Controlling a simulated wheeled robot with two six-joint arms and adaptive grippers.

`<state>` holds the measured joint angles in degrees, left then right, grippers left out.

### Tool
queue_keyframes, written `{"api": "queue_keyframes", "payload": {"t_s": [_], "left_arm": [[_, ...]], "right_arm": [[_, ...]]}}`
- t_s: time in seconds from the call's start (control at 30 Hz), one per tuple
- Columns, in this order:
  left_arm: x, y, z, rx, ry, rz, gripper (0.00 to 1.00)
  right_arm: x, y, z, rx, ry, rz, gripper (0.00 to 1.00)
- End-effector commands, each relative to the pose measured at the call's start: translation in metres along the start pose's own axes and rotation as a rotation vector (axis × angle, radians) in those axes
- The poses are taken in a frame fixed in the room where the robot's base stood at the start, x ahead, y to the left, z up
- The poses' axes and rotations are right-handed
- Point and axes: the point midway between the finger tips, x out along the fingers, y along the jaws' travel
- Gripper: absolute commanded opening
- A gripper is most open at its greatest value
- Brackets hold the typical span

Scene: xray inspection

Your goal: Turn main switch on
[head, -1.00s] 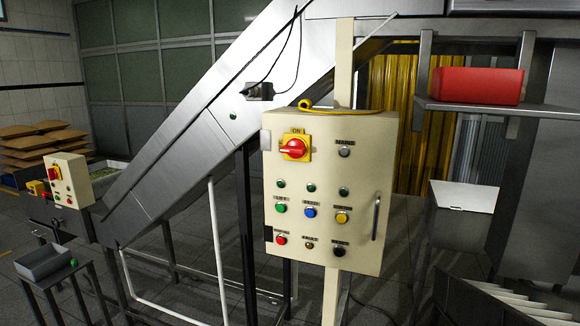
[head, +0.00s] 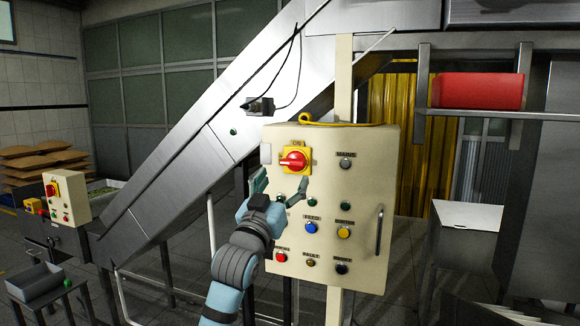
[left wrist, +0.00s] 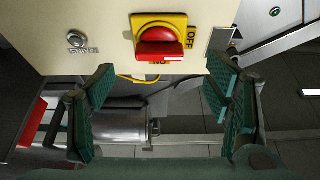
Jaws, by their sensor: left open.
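The main switch (head: 294,161) is a red rotary knob on a yellow plate marked ON and OFF, at the upper left of the cream control box (head: 366,219). In the left wrist view the red knob (left wrist: 159,44) shows close ahead, at the top between the fingers. My left gripper (head: 281,187) is open and empty, just below the switch and apart from it in the head view. Its green-padded fingers (left wrist: 160,100) are spread wide in the wrist view. The gripper and arm hide part of the box's left buttons. My right gripper is not in view.
The box also carries a MAINS lamp (head: 346,163), several coloured buttons and a door handle (head: 379,230). A steel conveyor (head: 190,165) slopes behind it. A red bin (head: 478,91) sits on a shelf at right. A smaller panel (head: 67,197) stands at far left.

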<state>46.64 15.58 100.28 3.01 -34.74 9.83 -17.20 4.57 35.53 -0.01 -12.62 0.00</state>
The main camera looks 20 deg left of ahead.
Motion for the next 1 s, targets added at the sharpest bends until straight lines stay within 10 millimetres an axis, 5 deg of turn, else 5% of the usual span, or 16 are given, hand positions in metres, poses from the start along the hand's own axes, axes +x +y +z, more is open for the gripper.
{"api": "queue_keyframes", "payload": {"t_s": [0.2, 0.57, 0.87, 1.0], "left_arm": [[0.046, 0.0, -0.001, -0.001, -0.001, 0.0, 0.72], [0.055, 0.0, 0.0, 0.001, 0.0, 0.0, 0.72], [0.055, 0.0, 0.0, 0.001, 0.0, 0.0, 0.24], [0.055, 0.0, 0.0, 0.004, 0.0, 0.001, 0.24]], "right_arm": [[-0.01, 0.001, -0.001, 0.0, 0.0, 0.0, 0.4], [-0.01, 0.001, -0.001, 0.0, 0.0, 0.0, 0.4], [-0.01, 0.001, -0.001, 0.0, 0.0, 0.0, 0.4], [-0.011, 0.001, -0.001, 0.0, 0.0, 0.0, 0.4]]}}
